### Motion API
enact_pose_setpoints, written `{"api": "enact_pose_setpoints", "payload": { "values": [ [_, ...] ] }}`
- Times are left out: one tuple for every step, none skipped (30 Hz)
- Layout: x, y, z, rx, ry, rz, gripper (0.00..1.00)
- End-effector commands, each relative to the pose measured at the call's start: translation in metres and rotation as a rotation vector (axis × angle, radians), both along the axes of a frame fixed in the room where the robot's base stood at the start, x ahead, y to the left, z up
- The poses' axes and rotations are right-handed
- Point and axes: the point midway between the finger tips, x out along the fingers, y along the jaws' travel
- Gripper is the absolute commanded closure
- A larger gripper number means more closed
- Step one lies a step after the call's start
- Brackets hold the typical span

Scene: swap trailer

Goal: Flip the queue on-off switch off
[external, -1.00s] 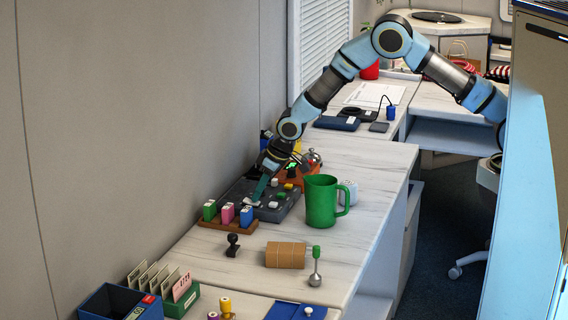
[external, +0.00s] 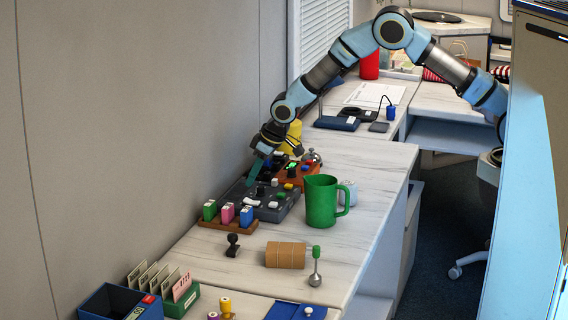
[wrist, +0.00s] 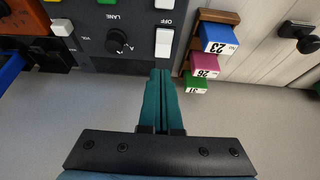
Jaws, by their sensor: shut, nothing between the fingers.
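A dark grey control panel (external: 285,209) lies on the counter against the left wall. In the wrist view, a white rocker switch (wrist: 164,43) on the panel (wrist: 95,50) lies just past my fingertips, with the printed word OFF beside it. A second white piece (wrist: 165,4) is cut by the top edge beyond that word. I cannot read a queue label or tell which way the switch is tipped. My gripper (wrist: 161,72) has its teal fingers shut together and empty. In the external view, my gripper (external: 250,182) hangs over the panel's wall side; contact cannot be told.
A wooden rack with blue, pink and green numbered tags (external: 227,214) stands close in front of the panel. A green jug (external: 320,203) stands to its right. A black knob (wrist: 119,41) sits beside the switch. Open counter lies around the brown roll (external: 285,255).

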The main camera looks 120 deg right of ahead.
Motion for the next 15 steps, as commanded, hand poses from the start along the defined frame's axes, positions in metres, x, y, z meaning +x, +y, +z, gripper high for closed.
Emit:
{"api": "enact_pose_setpoints", "payload": {
  "values": [
    [-0.003,0.003,0.01,-0.001,-0.001,0.0,1.0],
    [-0.006,0.006,0.013,-0.002,-0.002,0.0,1.0],
    [-0.009,0.01,0.018,-0.002,-0.002,0.0,1.0],
    [-0.013,0.013,0.022,-0.001,-0.001,0.0,1.0],
    [-0.015,0.015,0.027,-0.002,-0.003,0.0,1.0],
    [-0.019,0.019,0.033,-0.002,-0.002,0.0,1.0],
    [-0.021,0.022,0.037,-0.002,-0.003,0.0,1.0],
    [-0.024,0.025,0.041,-0.001,-0.003,0.0,1.0],
    [-0.027,0.028,0.047,-0.001,-0.003,0.0,1.0],
    [-0.03,0.03,0.051,-0.002,-0.002,0.0,1.0],
    [-0.032,0.032,0.054,-0.001,-0.001,0.0,1.0],
    [-0.035,0.035,0.059,-0.001,-0.003,0.0,1.0],
    [-0.037,0.037,0.062,-0.001,-0.001,0.0,1.0],
    [-0.038,0.039,0.065,-0.001,-0.003,0.0,1.0],
    [-0.04,0.041,0.068,-0.001,-0.003,0.0,1.0]
  ]
}}
